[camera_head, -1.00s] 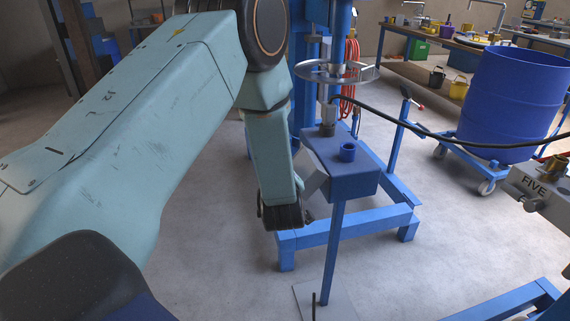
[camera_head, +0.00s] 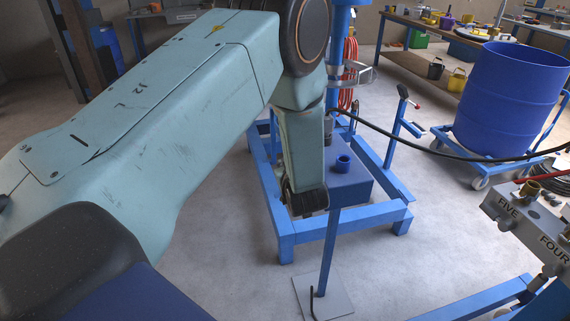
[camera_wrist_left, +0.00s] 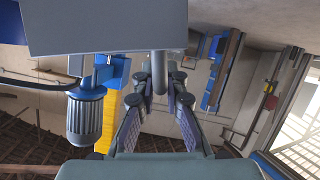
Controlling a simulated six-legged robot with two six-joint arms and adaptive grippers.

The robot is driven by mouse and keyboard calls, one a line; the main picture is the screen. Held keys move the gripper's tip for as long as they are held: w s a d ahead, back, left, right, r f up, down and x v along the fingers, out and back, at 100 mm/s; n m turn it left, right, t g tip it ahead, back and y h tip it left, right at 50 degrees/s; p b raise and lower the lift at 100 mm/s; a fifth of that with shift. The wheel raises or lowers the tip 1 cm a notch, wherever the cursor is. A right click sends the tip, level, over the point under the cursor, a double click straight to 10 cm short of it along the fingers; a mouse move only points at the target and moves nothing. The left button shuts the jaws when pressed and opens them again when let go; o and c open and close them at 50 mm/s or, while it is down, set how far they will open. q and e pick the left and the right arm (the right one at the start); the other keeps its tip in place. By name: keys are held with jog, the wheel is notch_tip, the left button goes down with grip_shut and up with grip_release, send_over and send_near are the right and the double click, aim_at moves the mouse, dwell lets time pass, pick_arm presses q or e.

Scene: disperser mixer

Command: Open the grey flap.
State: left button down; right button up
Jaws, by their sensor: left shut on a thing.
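A flat grey panel, which looks like the grey flap (camera_wrist_left: 110,25), fills the top of the left wrist view. A short grey handle (camera_wrist_left: 160,72) hangs from its lower edge. My left gripper (camera_wrist_left: 160,88) has its two fingers on either side of this handle and is shut on it. In the head view my left gripper (camera_head: 305,202) points down, in front of the left side of a blue box on a post (camera_head: 352,185). My forearm and gripper hide the flap and handle there. My right gripper is in neither view.
A blue frame (camera_head: 340,222) surrounds the mixer base. A black cable (camera_head: 430,148) crosses to the right. A blue drum (camera_head: 510,98) on a trolley stands at the right. A finned motor (camera_wrist_left: 85,118) is left of my fingers in the wrist view.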

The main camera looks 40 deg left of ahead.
pick_arm(q)
jog(key=shift+w+d+r, duration=0.1)
jog(key=shift+w+r, duration=0.1)
jog(key=shift+r, duration=0.15)
jog(key=c, duration=1.4)
grip_release()
jog(key=shift+f, duration=0.1)
jog(key=shift+s, duration=0.1)
jog(key=v, duration=0.7)
jog(key=shift+d, duration=0.15)
jog(key=shift+s, duration=0.1)
